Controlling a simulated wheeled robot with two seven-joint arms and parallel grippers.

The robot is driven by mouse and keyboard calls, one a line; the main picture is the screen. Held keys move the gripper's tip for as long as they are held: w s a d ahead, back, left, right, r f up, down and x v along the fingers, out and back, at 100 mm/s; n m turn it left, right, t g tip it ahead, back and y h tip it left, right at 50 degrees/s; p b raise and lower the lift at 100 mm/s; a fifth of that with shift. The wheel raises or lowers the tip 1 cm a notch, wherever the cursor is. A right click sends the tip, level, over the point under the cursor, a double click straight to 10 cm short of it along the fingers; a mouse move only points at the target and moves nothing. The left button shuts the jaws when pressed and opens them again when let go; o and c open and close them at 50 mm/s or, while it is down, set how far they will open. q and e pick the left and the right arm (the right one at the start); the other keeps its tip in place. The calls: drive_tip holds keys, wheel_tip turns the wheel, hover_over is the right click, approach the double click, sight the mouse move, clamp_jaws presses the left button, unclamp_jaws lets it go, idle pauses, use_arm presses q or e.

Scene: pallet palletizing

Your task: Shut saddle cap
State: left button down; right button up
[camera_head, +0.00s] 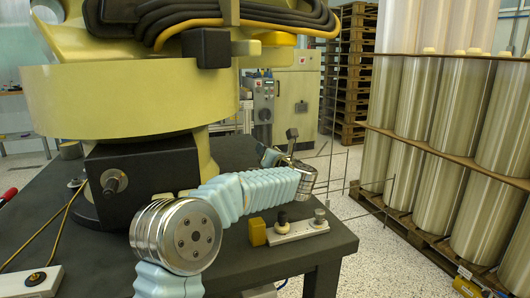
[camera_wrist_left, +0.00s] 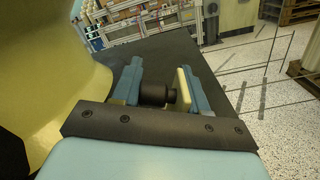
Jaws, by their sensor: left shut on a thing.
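My left gripper (camera_head: 284,158) is at the far right part of the dark table, beyond my pale blue arm sleeve. In the left wrist view its two blue fingers (camera_wrist_left: 154,88) are shut on a black cylindrical part (camera_wrist_left: 152,94) with a small round knob on its right end. A pale yellow pad or block (camera_wrist_left: 184,90) lies against the right finger. In the head view a small grey block on a stem (camera_head: 292,133) rises at the gripper; whether it belongs to the held part I cannot tell. I cannot identify a saddle cap with certainty. My right gripper is not in view.
A large yellow machine (camera_head: 110,100) with a black box base stands on the dark table (camera_head: 300,252) at left. A metal plate (camera_head: 298,232) with knobs and a yellow block (camera_head: 257,232) lies near the right edge. Wrapped rolls (camera_head: 460,100) on pallets stand beyond.

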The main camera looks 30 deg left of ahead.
use_arm(q)
drive_tip(key=shift+w+d+m, duration=0.1)
drive_tip(key=shift+w+m, duration=0.05)
drive_tip(key=shift+m, duration=0.25)
drive_tip(key=c, duration=0.8)
unclamp_jaws()
drive_tip(key=shift+d, duration=0.1)
drive_tip(key=b+v, duration=0.2)
drive_tip(key=v, duration=1.1)
drive_tip(key=shift+s+d, duration=0.25)
drive_tip(key=shift+d, duration=0.05)
drive_tip(key=shift+c, duration=0.3)
